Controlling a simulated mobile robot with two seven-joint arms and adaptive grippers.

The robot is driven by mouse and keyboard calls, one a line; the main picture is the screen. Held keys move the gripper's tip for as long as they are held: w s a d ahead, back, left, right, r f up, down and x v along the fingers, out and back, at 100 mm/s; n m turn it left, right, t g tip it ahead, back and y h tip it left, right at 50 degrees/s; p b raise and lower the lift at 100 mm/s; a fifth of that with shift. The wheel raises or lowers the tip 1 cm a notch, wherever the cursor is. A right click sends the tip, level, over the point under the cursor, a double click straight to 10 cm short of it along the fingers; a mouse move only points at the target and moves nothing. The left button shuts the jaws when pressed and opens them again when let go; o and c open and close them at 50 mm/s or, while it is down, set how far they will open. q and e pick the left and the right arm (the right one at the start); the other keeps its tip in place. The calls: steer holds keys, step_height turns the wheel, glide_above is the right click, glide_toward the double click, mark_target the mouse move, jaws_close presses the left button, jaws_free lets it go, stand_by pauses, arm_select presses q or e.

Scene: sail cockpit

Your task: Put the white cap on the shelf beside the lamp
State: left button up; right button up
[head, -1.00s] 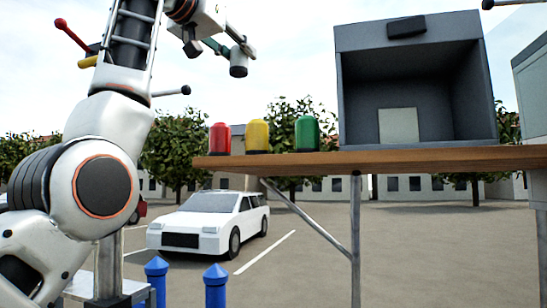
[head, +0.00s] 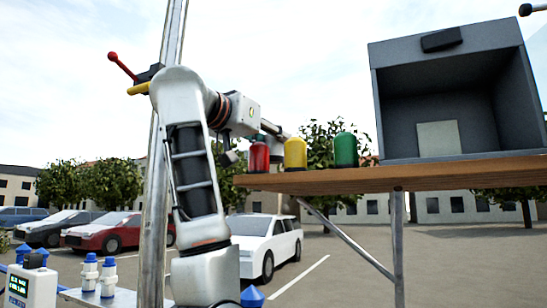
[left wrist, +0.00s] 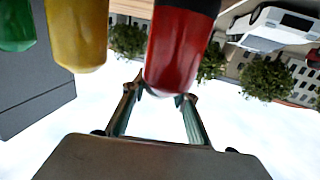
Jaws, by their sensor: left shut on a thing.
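My left gripper (head: 278,133) reaches in from the left to the top of the red lamp (head: 259,157) on the wooden shelf (head: 345,180). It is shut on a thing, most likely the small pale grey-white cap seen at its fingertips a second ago. In the left wrist view, upside down, the red lamp (left wrist: 180,45) covers the space between the fingertips (left wrist: 160,92). A yellow lamp (head: 295,154) and a green lamp (head: 346,150) stand to its right. My right gripper is out of view.
An open grey box (head: 388,105) stands on the shelf right of the green lamp. A bare stretch of shelf top shows between lamp and box. A metal post (head: 155,215) rises at left. White bottles with blue tops (head: 89,275) stand lower left.

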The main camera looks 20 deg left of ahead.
mark_target(274, 155)
arm_select(q)
step_height(274, 155, down, 4)
steer(key=shift+r, duration=0.1)
stand_by(0.4)
steer(key=o, duration=1.1)
